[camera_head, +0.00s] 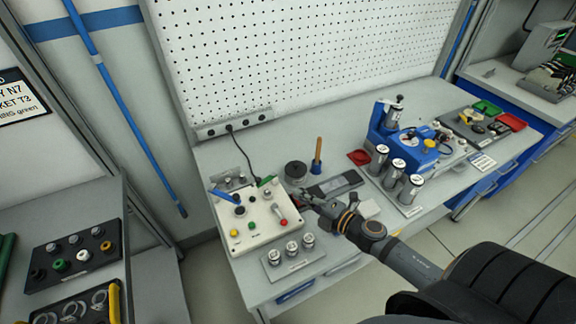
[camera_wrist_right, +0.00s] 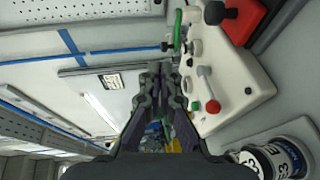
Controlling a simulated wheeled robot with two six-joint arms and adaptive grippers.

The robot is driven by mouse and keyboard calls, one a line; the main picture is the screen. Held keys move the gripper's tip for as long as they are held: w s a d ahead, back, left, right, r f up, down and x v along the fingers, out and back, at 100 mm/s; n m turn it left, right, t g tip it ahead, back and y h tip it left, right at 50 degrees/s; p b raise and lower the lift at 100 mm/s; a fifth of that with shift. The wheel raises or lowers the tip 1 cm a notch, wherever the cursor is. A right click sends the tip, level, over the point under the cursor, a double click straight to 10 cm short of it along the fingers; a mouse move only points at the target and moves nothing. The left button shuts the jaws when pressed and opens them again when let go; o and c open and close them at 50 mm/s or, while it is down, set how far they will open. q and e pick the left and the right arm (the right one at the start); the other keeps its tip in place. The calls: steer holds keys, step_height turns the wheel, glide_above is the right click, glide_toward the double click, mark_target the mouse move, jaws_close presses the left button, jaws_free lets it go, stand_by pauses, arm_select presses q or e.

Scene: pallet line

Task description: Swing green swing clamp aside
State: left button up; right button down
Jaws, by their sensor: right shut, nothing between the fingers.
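The green swing clamp (camera_head: 267,181) is a small green bar at the back right of the white fixture box (camera_head: 252,236). It also shows as a narrow green strip near the top of the right wrist view (camera_wrist_right: 178,28). My right gripper (camera_head: 302,196) is at the right edge of the box, beside the red-knobbed lever (camera_head: 281,217) and apart from the clamp. In the right wrist view its fingers (camera_wrist_right: 161,68) are together and empty, with the clamp beyond their tips. My left gripper is not in view.
A blue lever (camera_head: 224,195) is on the box's left side. A dark round container (camera_head: 296,172) stands behind my right gripper, and a wooden-handled tool (camera_head: 318,152) stands nearby. A plate with several small cylinders (camera_head: 293,258) lies in front. A blue machine (camera_head: 402,145) is farther right.

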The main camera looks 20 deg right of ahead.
steer(key=shift+s+a+f+n+y, duration=0.1)
steer(key=shift+s+a+n+y, duration=0.3)
steer(key=shift+s, duration=0.45)
steer(key=p, duration=0.3)
glide_toward(261, 181)
steer(key=b+x, duration=0.1)
steer(key=x, duration=0.4)
steer(key=shift+w+a, duration=0.25)
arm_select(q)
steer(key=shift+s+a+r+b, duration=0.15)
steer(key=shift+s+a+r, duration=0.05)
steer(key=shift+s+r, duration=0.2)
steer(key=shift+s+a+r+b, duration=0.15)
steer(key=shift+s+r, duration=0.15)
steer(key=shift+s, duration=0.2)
arm_select(e)
steer(key=shift+w+a, duration=0.3)
steer(key=shift+w, duration=0.3)
steer(key=shift+d, duration=0.1)
